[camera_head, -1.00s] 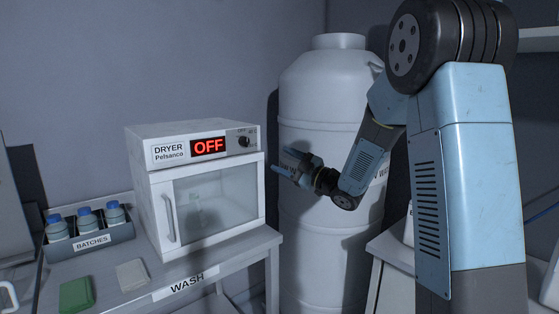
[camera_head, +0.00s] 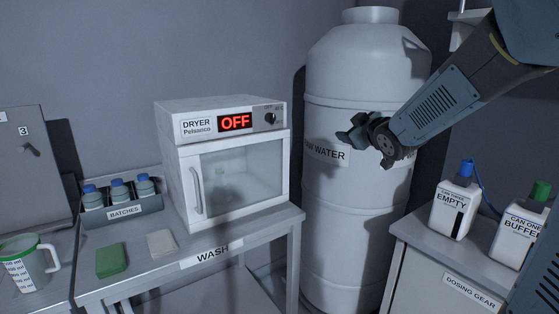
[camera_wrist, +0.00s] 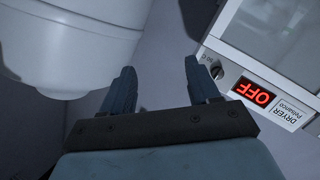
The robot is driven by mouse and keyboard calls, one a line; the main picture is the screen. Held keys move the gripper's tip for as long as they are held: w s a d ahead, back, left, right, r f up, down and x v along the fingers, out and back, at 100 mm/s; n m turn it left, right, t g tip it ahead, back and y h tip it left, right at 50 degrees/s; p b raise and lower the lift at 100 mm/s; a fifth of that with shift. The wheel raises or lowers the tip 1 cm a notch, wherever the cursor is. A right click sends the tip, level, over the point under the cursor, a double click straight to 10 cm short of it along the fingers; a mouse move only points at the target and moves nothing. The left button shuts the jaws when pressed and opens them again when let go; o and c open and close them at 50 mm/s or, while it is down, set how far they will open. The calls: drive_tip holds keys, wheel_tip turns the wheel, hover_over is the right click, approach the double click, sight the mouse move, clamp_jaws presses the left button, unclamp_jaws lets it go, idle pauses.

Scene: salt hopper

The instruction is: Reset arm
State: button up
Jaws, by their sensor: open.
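My gripper (camera_head: 361,136) hangs in the air in front of the big white water tank (camera_head: 350,75), right of the dryer (camera_head: 222,165). In the wrist view my gripper (camera_wrist: 160,85) shows two dark fingers spread apart with nothing between them. The dryer shows there at the right (camera_wrist: 275,45), its red OFF display turned over, and the white tank at the upper left (camera_wrist: 70,45). My arm reaches in from the upper right of the head view. In the head view the dryer's door is closed and a blurred vessel shows behind its glass.
At right, an EMPTY can (camera_head: 453,210) and a BUFFER can (camera_head: 520,235) stand on the dosing cabinet (camera_head: 420,235).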

drive_tip(key=s+d+f+m+g+h, duration=0.1)
drive_tip(key=s+f+m+g, duration=0.1)
drive_tip(key=s, duration=0.8)
drive_tip(key=s+d+f+m+g+h, duration=0.1)
drive_tip(key=s+m+g, duration=0.3)
drive_tip(key=s, duration=0.7)
drive_tip(key=s+d+f+m+g+h, duration=0.1)
drive_tip(key=s+f+m+g, duration=0.2)
drive_tip(key=s, duration=0.8)
drive_tip(key=shift+s+d+f+m+g+h, duration=0.25)
drive_tip(key=shift+f+m+g+h, duration=0.05)
drive_tip(key=shift+f+g, duration=0.2)
